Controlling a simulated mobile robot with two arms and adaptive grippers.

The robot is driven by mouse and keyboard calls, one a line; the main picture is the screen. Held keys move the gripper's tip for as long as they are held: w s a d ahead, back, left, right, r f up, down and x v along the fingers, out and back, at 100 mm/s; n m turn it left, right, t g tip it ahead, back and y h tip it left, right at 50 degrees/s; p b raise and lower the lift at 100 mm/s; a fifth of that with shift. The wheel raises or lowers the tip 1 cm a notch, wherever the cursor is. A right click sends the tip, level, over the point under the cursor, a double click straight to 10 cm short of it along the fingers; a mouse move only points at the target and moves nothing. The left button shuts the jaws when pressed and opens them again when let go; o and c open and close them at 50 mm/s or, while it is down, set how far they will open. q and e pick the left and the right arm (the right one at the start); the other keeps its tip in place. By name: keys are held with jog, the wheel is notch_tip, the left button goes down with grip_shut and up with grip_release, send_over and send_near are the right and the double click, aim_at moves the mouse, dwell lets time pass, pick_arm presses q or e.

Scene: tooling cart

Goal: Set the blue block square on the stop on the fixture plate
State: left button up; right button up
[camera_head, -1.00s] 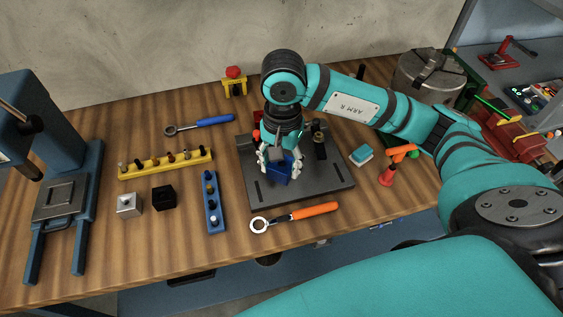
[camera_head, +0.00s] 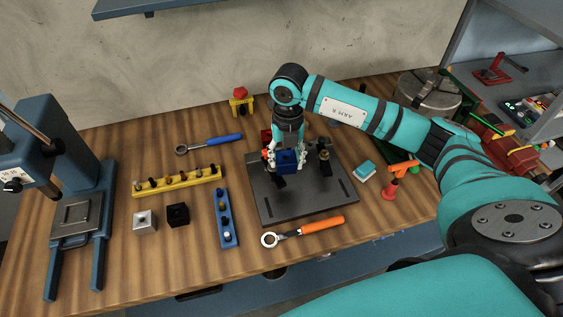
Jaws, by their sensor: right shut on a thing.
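The blue block (camera_head: 288,162) is held between the fingers of my right gripper (camera_head: 287,165), which is shut on it and points down. Both are over the rear middle of the dark grey fixture plate (camera_head: 310,203). A dark patch shows on the plate just below the block. I cannot tell whether the block touches the plate or hangs a little above it. The stop cannot be made out clearly; the gripper and block hide part of the plate's rear. My left gripper is not in view.
A dark clamp-like post (camera_head: 325,162) stands on the plate close right of the block. An orange-handled wrench (camera_head: 310,227) lies at the plate's front edge. The plate's front is clear.

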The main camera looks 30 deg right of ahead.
jog(key=m, duration=0.1)
jog(key=d+m, duration=0.1)
jog(key=m, duration=0.1)
jog(key=w+m, duration=0.1)
jog(key=shift+w+d+m, duration=0.1)
jog(key=shift+d+m, duration=0.15)
jog(key=shift+m, duration=0.15)
jog(key=shift+w+d+f+m+b, duration=0.35)
jog(key=shift+d+f+m, duration=0.5)
jog(key=shift+m, duration=1.05)
jog(key=shift+w+d+f+m+b, duration=0.45)
jog(key=shift+f+m, duration=0.7)
jog(key=shift+m, duration=0.75)
jog(key=shift+w+d+f+m+b, duration=0.2)
jog(key=shift+d+f+m, duration=0.7)
jog(key=shift+m, duration=1)
jog(key=shift+a+f, duration=0.15)
jog(key=shift+f+b, duration=0.55)
jog(key=shift+f, duration=0.65)
jog(key=o, duration=1.8)
jog(key=shift+o, duration=0.2)
